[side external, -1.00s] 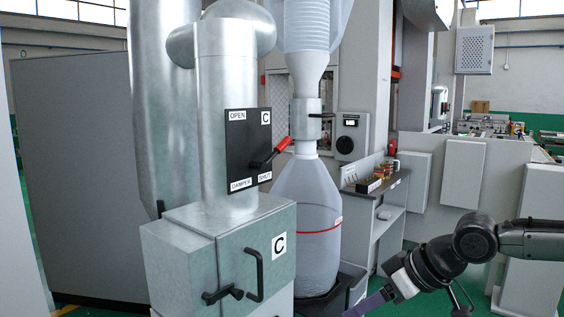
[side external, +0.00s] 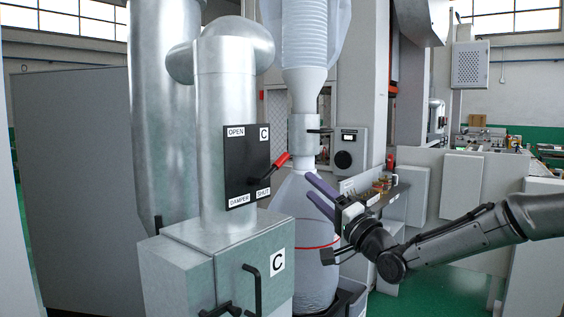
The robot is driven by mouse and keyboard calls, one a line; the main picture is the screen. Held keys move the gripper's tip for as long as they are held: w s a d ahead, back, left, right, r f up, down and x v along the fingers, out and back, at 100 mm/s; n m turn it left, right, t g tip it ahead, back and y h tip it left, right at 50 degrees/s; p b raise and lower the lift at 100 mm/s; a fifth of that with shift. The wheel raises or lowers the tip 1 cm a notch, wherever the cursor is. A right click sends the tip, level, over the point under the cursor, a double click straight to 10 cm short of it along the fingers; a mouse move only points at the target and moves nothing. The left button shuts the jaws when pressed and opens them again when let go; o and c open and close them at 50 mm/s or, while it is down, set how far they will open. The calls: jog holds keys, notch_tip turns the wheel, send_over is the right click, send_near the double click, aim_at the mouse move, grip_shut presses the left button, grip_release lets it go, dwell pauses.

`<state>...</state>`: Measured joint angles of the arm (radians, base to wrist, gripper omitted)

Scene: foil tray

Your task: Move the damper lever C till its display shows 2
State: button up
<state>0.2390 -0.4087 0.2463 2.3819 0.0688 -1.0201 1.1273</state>
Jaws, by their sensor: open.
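The damper lever C (side external: 264,180) is a black arm with a red grip on a black plate (side external: 240,156) marked OPEN, C, DAMPER and SHUT. The plate is on the front of the upright metal duct. The lever slants up to the right from near the SHUT label, with its red grip past the plate's right edge. My gripper (side external: 312,193) is open and empty, with two purple fingers pointing left toward the lever. It is apart from the lever, to its right and slightly lower. A small display (side external: 349,137) shows on a grey box behind; its digits are too small to read.
A grey cabinet marked C (side external: 225,255) with black handles stands below the duct. A translucent collection bag (side external: 290,215) hangs behind the lever and my gripper. A shelf (side external: 385,195) with small items stands behind my gripper. Open air lies between my fingers and the lever.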

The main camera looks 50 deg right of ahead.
aim_at(284, 162)
jog(key=x, duration=1.4)
jog(key=shift+s+d+f, duration=0.1)
jog(key=shift+d+f, duration=0.05)
jog(key=shift+d, duration=0.2)
jog(key=shift+c, duration=0.3)
grip_shut()
jog(key=shift+f, duration=0.1)
dwell(0.5)
